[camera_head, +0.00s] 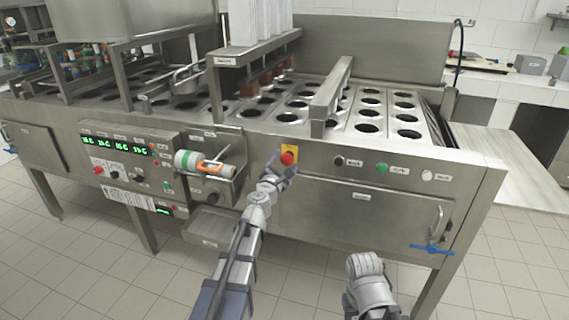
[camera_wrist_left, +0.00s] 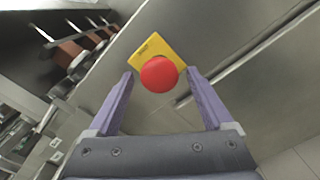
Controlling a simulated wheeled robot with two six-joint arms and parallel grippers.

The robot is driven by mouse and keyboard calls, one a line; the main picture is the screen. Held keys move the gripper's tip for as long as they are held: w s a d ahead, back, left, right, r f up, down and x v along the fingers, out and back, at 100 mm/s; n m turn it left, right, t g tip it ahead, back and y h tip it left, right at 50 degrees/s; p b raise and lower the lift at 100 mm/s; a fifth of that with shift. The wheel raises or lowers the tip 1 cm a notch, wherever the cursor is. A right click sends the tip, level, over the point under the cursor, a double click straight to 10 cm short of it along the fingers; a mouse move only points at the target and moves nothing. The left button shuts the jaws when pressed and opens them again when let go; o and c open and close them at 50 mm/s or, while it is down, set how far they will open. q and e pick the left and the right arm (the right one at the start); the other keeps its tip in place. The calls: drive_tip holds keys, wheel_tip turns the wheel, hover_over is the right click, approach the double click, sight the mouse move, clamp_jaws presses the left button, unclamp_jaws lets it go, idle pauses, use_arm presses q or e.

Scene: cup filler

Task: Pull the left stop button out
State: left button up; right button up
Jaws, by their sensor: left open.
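The left stop button (camera_head: 288,158) is a red mushroom head on a yellow plate, on the front panel of the steel machine. In the left wrist view the red button (camera_wrist_left: 159,74) sits between and just beyond the fingertips, with the yellow plate (camera_wrist_left: 152,46) behind it. My left gripper (camera_head: 281,165) is at the button with its fingers apart; in the wrist view the two purple fingers (camera_wrist_left: 160,80) stand either side of the red head with a gap on each side.
Black (camera_head: 339,161), green (camera_head: 382,168) and white (camera_head: 426,175) buttons sit to the right on the same panel. A control panel with green displays (camera_head: 115,146) and a paper roll (camera_head: 188,161) are to the left.

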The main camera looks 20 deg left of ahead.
use_arm(q)
drive_tip(key=shift+s, duration=0.15)
drive_tip(key=s, duration=0.7)
drive_tip(key=shift+s+a, duration=0.15)
drive_tip(key=shift+s, duration=0.15)
